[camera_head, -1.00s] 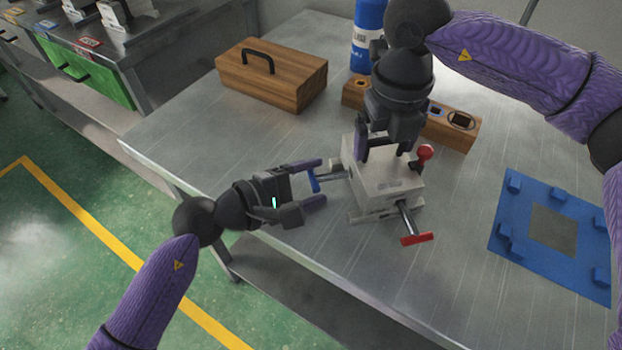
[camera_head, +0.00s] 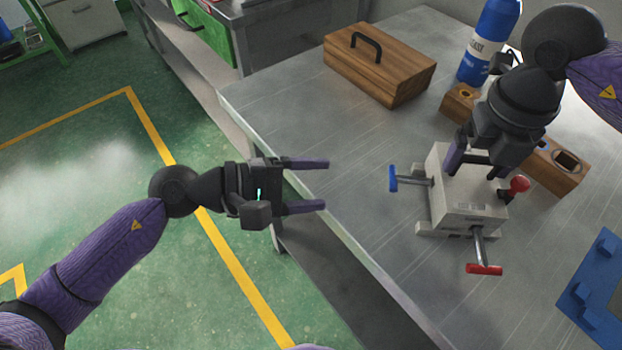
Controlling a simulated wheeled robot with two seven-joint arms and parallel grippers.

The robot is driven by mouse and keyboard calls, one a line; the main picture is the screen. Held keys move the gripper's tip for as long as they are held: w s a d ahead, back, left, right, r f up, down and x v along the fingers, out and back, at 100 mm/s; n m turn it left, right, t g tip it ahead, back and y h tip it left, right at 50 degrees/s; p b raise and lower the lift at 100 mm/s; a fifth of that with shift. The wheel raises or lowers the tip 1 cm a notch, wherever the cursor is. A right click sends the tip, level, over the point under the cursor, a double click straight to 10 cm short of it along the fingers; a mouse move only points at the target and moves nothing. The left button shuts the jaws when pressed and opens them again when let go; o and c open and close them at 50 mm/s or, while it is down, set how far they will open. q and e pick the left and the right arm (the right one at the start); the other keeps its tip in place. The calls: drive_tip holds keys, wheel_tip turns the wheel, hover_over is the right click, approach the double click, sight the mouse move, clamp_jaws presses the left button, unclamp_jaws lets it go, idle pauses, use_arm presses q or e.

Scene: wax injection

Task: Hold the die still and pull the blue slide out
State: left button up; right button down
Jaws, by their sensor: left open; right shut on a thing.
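The die (camera_head: 462,204) is a pale grey block standing upright on the metal table. The blue slide (camera_head: 393,178) is a blue handle on a metal rod that sticks out of the die's left side. A red handle (camera_head: 484,269) on a rod sticks out of the front, and a red knob (camera_head: 519,185) is at the right. My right gripper (camera_head: 478,165) reaches down from above and is shut on the die's top. My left gripper (camera_head: 325,184) is open and empty, left of the blue handle and apart from it, near the table edge.
A wooden box with a black handle (camera_head: 380,65) stands at the back left. A blue bottle (camera_head: 489,42) and a wooden block with holes (camera_head: 560,165) are behind my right gripper. A blue fixture plate (camera_head: 597,290) lies at the right. The table left of the die is clear.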

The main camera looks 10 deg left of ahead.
unclamp_jaws()
